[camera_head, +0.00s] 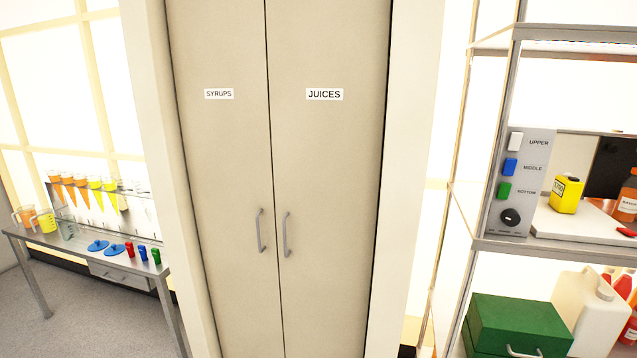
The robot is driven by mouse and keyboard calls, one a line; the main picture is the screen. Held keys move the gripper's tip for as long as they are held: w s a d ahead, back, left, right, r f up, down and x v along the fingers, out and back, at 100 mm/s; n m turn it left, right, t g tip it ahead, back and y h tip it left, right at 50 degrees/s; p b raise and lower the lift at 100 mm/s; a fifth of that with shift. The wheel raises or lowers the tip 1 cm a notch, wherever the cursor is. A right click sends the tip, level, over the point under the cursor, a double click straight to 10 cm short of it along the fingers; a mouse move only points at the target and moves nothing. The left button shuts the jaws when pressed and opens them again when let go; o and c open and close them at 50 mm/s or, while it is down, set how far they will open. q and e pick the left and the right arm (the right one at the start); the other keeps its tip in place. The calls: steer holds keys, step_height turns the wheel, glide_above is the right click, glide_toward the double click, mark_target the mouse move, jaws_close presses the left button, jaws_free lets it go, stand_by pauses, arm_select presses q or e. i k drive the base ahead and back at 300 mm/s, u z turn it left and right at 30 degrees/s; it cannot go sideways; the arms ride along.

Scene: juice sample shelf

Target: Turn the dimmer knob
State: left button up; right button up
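The dimmer knob (511,217) is a round black knob with a light mark on it. It sits at the bottom of a grey control panel (537,172) on the shelf at the right. Above it on the panel are a white switch (516,141) labelled UPPER, a blue switch (510,167) labelled MIDDLE and a green switch (504,190) labelled BOTTOM. Small print beneath the knob is too small to read. Neither of my grippers shows in the head view.
A shelf post (490,150) stands just left of the panel. A yellow container (566,194) and orange bottle (628,196) stand right of it; a green box (516,322) is below. A closed cabinet (280,170) fills the middle. A table (85,250) with cups stands left.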

mark_target(511, 217)
steer(key=z, duration=0.6)
steer(key=k, duration=0.55)
steer(key=u, duration=1.05)
steer(key=i, duration=0.9)
steer(key=z, duration=0.65)
steer(key=i, duration=0.5)
steer(key=z, duration=0.4)
